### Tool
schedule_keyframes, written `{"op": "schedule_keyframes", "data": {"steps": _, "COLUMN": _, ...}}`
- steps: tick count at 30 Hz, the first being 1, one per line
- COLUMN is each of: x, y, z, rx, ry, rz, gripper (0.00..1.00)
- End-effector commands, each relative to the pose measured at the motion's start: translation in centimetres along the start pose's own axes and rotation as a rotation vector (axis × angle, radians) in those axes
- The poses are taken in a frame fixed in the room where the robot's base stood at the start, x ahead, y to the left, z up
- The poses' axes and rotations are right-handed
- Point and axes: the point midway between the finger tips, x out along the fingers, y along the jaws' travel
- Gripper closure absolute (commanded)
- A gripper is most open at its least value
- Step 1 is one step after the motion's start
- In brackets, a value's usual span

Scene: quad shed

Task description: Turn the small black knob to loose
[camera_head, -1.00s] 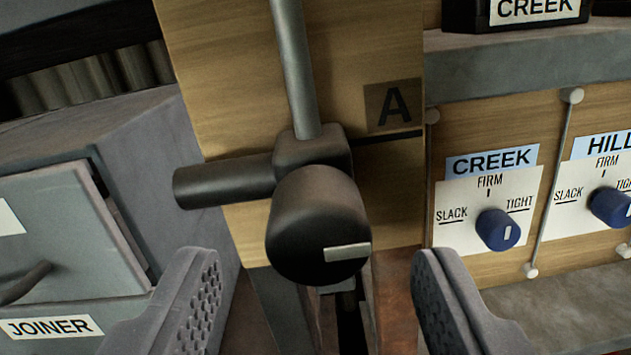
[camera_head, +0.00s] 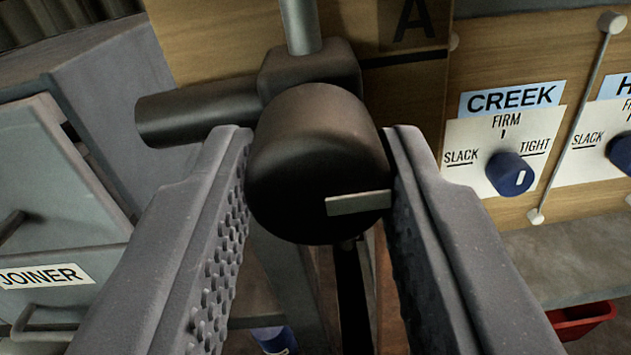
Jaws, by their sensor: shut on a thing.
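The black knob (camera_head: 312,150) faces me in the middle of the view, a rounded cap with a pale pointer bar (camera_head: 358,202) at its lower right. The bar lies nearly level, pointing to the right. My gripper (camera_head: 318,160) has one finger on each side of the knob and is shut on it. Behind the knob is a dark clamp body with a rod going up and a thick stub going left, in front of a wooden board (camera_head: 205,40) marked A. No "loose" marking shows in this view.
To the right, a wooden panel holds a blue CREEK dial (camera_head: 509,174) with SLACK, FIRM and TIGHT marks, and another blue dial (camera_head: 622,150) at the edge. A grey cabinet labelled JOINER (camera_head: 45,276) stands left. A red bin (camera_head: 582,318) is low right.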

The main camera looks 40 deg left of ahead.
Motion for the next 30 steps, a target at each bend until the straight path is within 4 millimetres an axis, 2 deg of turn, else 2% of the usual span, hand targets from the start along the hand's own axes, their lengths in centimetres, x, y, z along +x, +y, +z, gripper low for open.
{"op": "schedule_keyframes", "data": {"steps": 11, "x": -0.02, "y": -0.06, "z": -0.09, "rx": -0.156, "ry": 0.003, "rz": -0.005, "gripper": 0.93}}
{"op": "schedule_keyframes", "data": {"steps": 30, "x": 0.03, "y": -0.1, "z": 0.3, "rx": -0.749, "ry": 0.018, "rz": -0.01, "gripper": 0.93}}
